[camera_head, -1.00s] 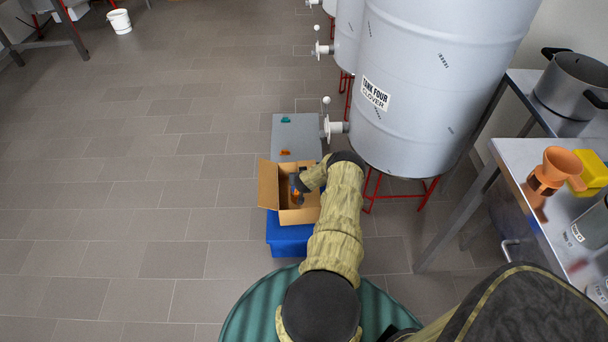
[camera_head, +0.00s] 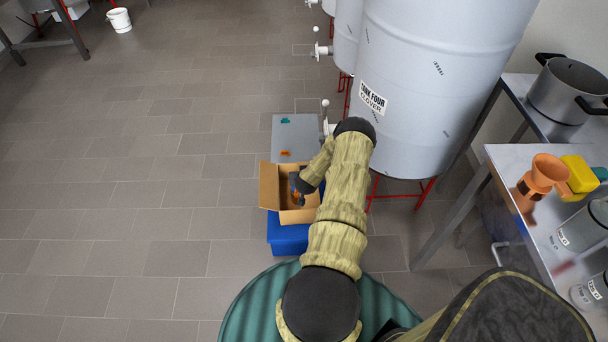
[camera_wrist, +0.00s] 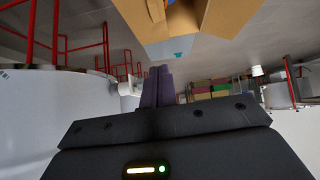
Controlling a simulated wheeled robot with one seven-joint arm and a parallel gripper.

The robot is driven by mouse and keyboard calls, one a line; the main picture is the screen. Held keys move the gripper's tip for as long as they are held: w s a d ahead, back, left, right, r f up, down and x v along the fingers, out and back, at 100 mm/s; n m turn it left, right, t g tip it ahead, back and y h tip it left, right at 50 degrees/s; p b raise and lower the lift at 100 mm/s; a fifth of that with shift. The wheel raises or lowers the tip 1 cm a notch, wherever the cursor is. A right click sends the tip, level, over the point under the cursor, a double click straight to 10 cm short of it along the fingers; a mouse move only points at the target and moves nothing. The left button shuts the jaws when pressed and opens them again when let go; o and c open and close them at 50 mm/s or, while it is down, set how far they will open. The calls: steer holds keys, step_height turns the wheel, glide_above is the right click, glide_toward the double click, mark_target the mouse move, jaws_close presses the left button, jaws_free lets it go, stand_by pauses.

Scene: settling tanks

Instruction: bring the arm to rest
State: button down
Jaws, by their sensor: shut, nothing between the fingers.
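My arm (camera_head: 345,190) reaches forward from my base in the head view, with its elbow raised in front of the tank and the forearm bent down to the left. My gripper (camera_head: 298,190) is beside the open cardboard box (camera_head: 268,186), overlapping its opening in this view; how high it is above the box I cannot tell. In the wrist view my gripper's fingers (camera_wrist: 159,86) are together and empty. The cardboard box (camera_wrist: 218,22) shows at the top of that view, apart from the fingers.
The box stands on a blue crate (camera_head: 288,236). A grey slab (camera_head: 296,132) with teal and orange pieces lies beyond. The labelled tank (camera_head: 430,90) with its valve is close on the right. A steel bench (camera_head: 530,215) with an orange funnel stands further right. Floor at left is clear.

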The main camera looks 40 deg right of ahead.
steer(key=shift+s+a+r, duration=0.2)
steer(key=shift+s+r, duration=0.1)
steer(key=shift+r, duration=0.05)
stand_by(0.4)
steer(key=w+a+r+n+y, duration=0.3)
steer(key=a+r, duration=0.8)
steer(key=r, duration=0.1)
steer(key=w+a+r+n+y, duration=0.2)
steer(key=w+a+r+n, duration=0.1)
steer(key=a+r, duration=0.8)
steer(key=s+a+r+n+g+y, duration=0.15)
steer(key=s+a+r+g, duration=0.25)
steer(key=s+a+r, duration=1.5)
steer(key=p+v, duration=1.3)
steer(key=p, duration=0.1)
steer(key=shift+w+d, duration=0.35)
steer(key=shift+d, duration=0.05)
